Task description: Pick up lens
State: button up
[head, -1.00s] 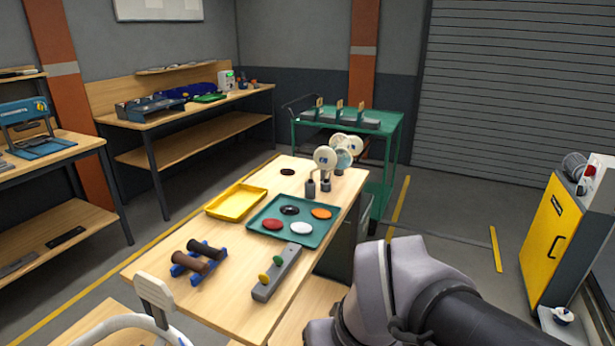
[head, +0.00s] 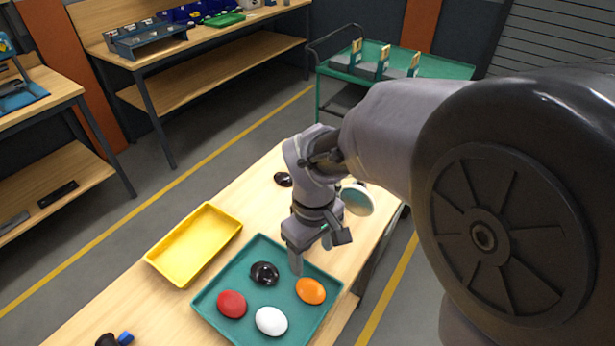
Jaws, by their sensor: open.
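A teal tray (head: 322,327) on the wooden table holds lens-shaped discs: a black one (head: 264,274), a red one (head: 232,304), a white one (head: 271,321) and an orange one (head: 310,290). Another dark disc (head: 283,180) lies on the bare table behind the tray. My gripper (head: 312,258) points down, open, over the back part of the tray. It is between and behind the black and orange discs, and no disc shows between its fingers. I cannot tell its exact height.
An empty yellow tray (head: 188,255) lies left of the teal tray. A round pale-faced item on a stand (head: 357,199) is partly hidden behind my gripper. A green cart (head: 440,69) stands behind the table. My own arm covers much of the right side.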

jog(key=b, duration=0.4)
send_over(312, 290)
notch_tip(312, 290, down, 10)
jog(key=shift+a+r, duration=0.1)
jog(key=shift+a, duration=0.05)
notch_tip(312, 290, down, 5)
jog(key=shift+f+b, duration=0.2)
jog(key=shift+b, duration=0.95)
jog(key=shift+r, duration=0.2)
jog(key=c, duration=1.1)
jog(key=shift+c, duration=0.2)
